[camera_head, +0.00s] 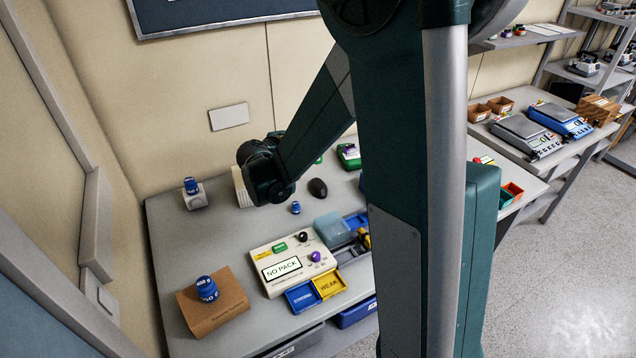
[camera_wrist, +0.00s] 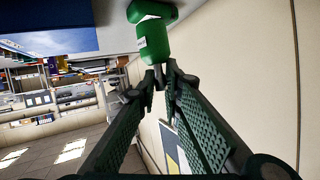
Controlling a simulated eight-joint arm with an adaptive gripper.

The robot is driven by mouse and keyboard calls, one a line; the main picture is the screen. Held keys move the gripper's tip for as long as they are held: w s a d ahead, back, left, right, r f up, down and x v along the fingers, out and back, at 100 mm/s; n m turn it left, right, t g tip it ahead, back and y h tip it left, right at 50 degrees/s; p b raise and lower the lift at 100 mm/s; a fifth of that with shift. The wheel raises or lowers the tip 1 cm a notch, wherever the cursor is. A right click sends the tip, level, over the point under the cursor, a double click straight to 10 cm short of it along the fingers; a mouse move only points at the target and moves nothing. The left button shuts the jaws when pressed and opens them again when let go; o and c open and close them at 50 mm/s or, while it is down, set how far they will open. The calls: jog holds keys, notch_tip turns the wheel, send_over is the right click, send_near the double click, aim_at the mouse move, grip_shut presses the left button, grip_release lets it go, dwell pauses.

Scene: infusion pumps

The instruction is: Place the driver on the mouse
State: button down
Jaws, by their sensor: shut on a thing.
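The mouse (camera_head: 317,188) is a small dark oval on the grey bench, right of my wrist in the head view. In the wrist view my gripper (camera_wrist: 162,76) has its fingertips together at the end of a green, two-part thing with a pale label, which looks like the driver (camera_wrist: 153,42). The fingers are shut on its near end. In the head view my arm hides the fingertips. A small green patch shows past the arm there, but I cannot tell if it is the driver.
A pump box marked NO PACK (camera_head: 283,268) stands in front of the mouse, with blue and yellow trays (camera_head: 330,284) beside it. A small blue item (camera_head: 296,208) stands near the mouse. A brown box (camera_head: 212,300) is front left. A green box (camera_head: 348,155) is behind, near the wall.

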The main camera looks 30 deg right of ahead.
jog(key=shift+d, duration=0.35)
jog(key=b, duration=0.1)
send_over(319, 183)
jog(key=shift+f, duration=3.05)
jog(key=shift+f+b, duration=0.65)
jog(key=shift+f, duration=1.25)
jog(key=shift+f, duration=0.1)
jog(key=c, duration=2.9)
grip_release()
jog(key=o, duration=0.4)
